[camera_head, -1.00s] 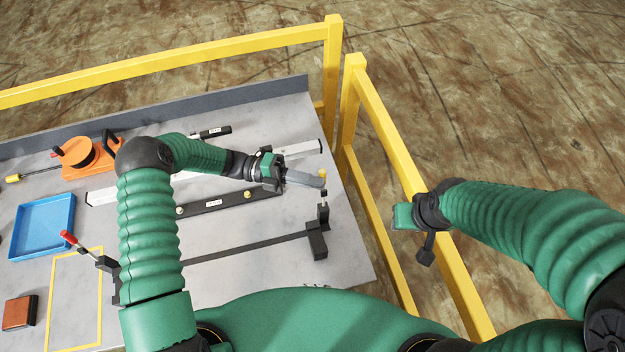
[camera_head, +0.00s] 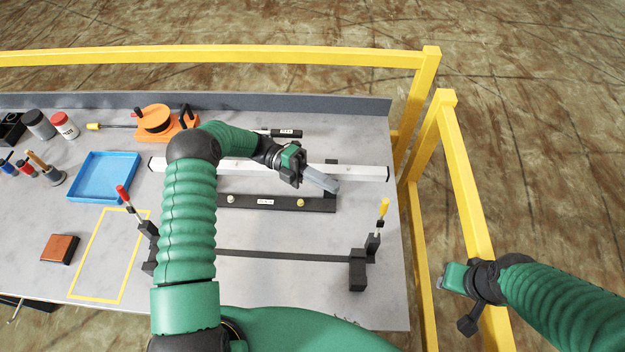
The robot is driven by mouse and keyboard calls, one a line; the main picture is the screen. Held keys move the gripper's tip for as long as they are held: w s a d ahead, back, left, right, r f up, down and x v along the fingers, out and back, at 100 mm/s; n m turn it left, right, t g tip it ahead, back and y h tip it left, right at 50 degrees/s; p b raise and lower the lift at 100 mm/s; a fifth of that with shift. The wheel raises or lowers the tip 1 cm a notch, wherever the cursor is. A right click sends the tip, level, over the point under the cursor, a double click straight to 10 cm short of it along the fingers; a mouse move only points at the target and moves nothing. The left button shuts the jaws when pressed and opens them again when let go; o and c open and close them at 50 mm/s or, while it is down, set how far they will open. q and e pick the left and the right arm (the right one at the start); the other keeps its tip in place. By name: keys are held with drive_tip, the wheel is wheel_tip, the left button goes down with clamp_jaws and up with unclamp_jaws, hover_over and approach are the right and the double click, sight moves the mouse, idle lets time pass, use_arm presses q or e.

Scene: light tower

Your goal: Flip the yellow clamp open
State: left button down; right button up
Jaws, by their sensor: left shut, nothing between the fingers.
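The yellow clamp's handle (camera_head: 383,207) stands up, leaning slightly right, at the right end of a black bar fixture (camera_head: 290,255). Its dark clamp body (camera_head: 372,243) is below it. My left gripper (camera_head: 336,186) is shut and empty, up and left of the yellow handle and apart from it, above the table near a dark bar. A red-handled clamp (camera_head: 123,194) stands at the fixture's left end, partly behind my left arm. My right gripper (camera_head: 450,277) hangs beyond the table's right edge, by the yellow rail; its finger opening is not clear.
A long silver bar (camera_head: 360,173) and a black bar (camera_head: 265,202) lie under my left gripper. A blue tray (camera_head: 104,176), an orange reel tool (camera_head: 160,120) and a brown block (camera_head: 60,249) are to the left. Yellow rails (camera_head: 470,190) border the table's right and back.

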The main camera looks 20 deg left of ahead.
use_arm(q)
drive_tip(key=b+v, duration=0.1)
drive_tip(key=v, duration=0.3)
drive_tip(key=shift+a, duration=0.3)
drive_tip(key=shift+s+r, duration=0.1)
